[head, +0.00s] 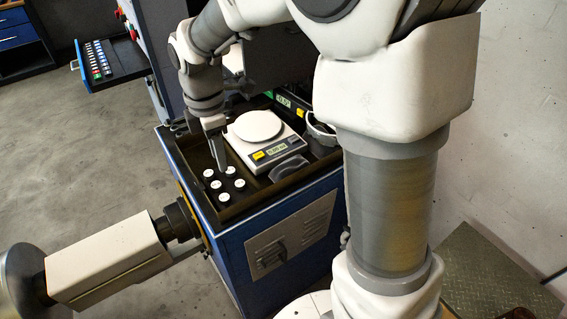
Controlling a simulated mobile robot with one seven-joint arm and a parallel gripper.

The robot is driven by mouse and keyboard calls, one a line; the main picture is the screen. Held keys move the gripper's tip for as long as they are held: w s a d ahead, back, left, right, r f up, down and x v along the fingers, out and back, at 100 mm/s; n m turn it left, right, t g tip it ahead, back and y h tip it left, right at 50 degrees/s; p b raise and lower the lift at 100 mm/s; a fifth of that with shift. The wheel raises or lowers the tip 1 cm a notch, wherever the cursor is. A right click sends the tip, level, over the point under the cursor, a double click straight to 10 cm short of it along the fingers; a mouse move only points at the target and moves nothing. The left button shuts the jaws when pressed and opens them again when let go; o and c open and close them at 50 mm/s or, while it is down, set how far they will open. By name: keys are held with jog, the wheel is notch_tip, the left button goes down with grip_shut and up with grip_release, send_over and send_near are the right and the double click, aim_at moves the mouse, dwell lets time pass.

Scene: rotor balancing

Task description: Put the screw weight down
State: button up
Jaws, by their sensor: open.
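Several small dark pieces with round white tops, which look like the screw weights (239,184), stand close together in the left part of the blue cabinet's top tray (188,172). My gripper (221,168) points down right over the back of this group. It is open, and no weight shows clearly in it. The fingertips are small in the picture, so I cannot tell whether they touch a weight or which weight is nearest. The gripper and its fingers may hide part of the group.
A scale with a round white pan (258,125) stands right of the weights, its pan empty. A dark shallow dish (289,169) lies in front of it. A round container (322,130) is partly behind my arm. A keyboard-like panel (100,60) juts out at the back left.

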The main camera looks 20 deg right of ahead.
jog(key=s+d+r+m+t, duration=0.2)
jog(key=s+d+r+m, duration=0.3)
jog(key=s+m, duration=0.4)
jog(key=s+d+r+m+t, duration=0.3)
jog(key=s+d+r+m, duration=0.2)
jog(key=s+m, duration=0.4)
jog(key=shift+d+m, duration=0.75)
jog(key=shift+m, duration=0.25)
